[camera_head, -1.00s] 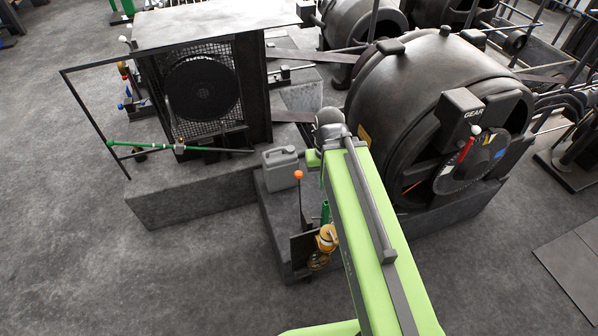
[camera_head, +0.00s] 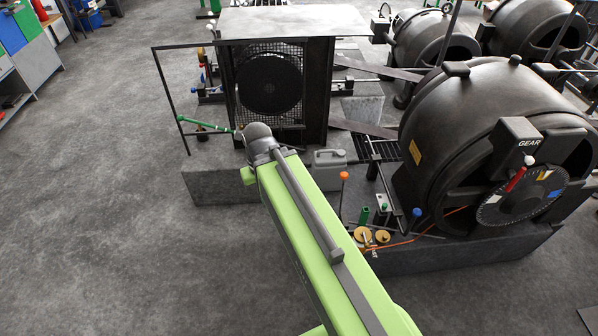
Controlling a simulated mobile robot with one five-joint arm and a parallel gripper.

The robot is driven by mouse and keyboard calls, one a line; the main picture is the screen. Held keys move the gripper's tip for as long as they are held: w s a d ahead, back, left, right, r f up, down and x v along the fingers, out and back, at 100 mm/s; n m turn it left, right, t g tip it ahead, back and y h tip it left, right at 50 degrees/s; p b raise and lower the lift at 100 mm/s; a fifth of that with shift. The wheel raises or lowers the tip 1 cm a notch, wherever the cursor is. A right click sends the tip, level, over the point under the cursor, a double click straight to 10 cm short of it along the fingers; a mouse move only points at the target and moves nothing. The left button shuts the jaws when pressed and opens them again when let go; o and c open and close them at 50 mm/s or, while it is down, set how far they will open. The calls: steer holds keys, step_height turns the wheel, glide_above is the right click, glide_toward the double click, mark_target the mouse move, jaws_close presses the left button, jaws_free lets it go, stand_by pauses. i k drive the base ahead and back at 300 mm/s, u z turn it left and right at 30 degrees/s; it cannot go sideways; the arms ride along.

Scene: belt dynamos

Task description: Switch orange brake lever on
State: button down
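The orange brake lever (camera_head: 344,176) has an orange ball knob on a thin dark shaft. It stands roughly upright on the low base between the caged fan and the large dark dynamo. Its lower end is partly hidden behind my green arm. My arm crosses the picture from the bottom right up to a grey joint in front of the fan cage, to the left of the lever. My gripper does not show, so its state and its distance from the lever cannot be seen.
A green-handled bar (camera_head: 205,125) juts out left of the fan cage (camera_head: 268,85). Open floor lies at left.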

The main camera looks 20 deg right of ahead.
mark_target(344, 176)
steer(key=u, duration=1.5)
steer(key=k, duration=0.65)
steer(key=z, duration=1.05)
steer(key=i, duration=0.55)
steer(key=u, duration=0.25)
